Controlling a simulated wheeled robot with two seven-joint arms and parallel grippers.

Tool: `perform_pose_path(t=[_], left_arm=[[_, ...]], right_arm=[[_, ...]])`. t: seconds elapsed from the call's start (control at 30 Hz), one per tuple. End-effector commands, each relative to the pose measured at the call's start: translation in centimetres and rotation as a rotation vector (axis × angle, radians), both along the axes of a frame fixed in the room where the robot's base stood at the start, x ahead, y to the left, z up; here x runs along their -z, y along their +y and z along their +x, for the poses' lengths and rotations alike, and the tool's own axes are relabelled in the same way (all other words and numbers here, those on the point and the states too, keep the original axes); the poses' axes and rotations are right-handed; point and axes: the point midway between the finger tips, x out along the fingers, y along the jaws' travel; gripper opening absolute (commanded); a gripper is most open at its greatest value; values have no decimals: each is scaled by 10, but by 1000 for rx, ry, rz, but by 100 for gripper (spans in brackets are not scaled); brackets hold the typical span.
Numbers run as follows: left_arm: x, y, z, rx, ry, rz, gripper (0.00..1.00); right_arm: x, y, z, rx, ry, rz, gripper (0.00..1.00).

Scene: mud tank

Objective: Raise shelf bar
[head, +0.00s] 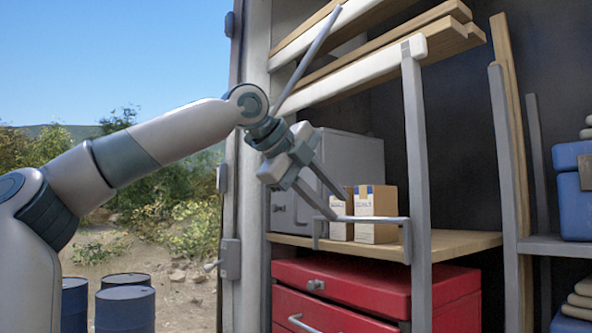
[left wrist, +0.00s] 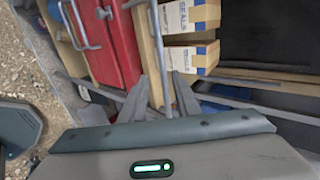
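The shelf bar (head: 375,219) is a thin grey metal rail with bent-down ends, low across the front of the wooden shelf (head: 455,243). My left gripper (head: 339,207) reaches in from the upper left, its fingers pointing down toward the bar's left part. In the left wrist view the two fingers (left wrist: 160,88) stand apart, and the bar (left wrist: 156,40) runs lengthwise in line with the gap between them. The gripper is open and holds nothing. Whether a finger touches the bar cannot be told. My right gripper is not in view.
Two cardboard boxes (head: 376,208) stand just behind the bar, with a grey metal cabinet (head: 350,160) farther back. A red drawer chest (head: 370,292) is below the shelf. A grey upright post (head: 416,170) stands at the bar's right end. Planks (head: 385,55) lie above.

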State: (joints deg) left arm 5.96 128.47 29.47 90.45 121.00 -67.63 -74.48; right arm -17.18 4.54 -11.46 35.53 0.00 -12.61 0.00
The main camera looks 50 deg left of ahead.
Motion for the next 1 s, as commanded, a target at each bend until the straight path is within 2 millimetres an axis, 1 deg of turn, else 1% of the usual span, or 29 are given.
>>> perform_pose_path(t=[0.03, 0.3, 0.5, 0.7, 1.0], left_arm=[[-5, 1, -8, -1, -4, -1, 29], [-39, 4, -51, -1, -4, -2, 29], [-57, 6, -73, -1, -1, -1, 29], [-64, 6, -83, 0, 0, -1, 29], [-65, 7, -83, 1, 0, -1, 29]], right_arm=[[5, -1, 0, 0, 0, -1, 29], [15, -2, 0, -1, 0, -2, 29], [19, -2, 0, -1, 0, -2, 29], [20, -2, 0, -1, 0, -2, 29], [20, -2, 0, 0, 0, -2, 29]])
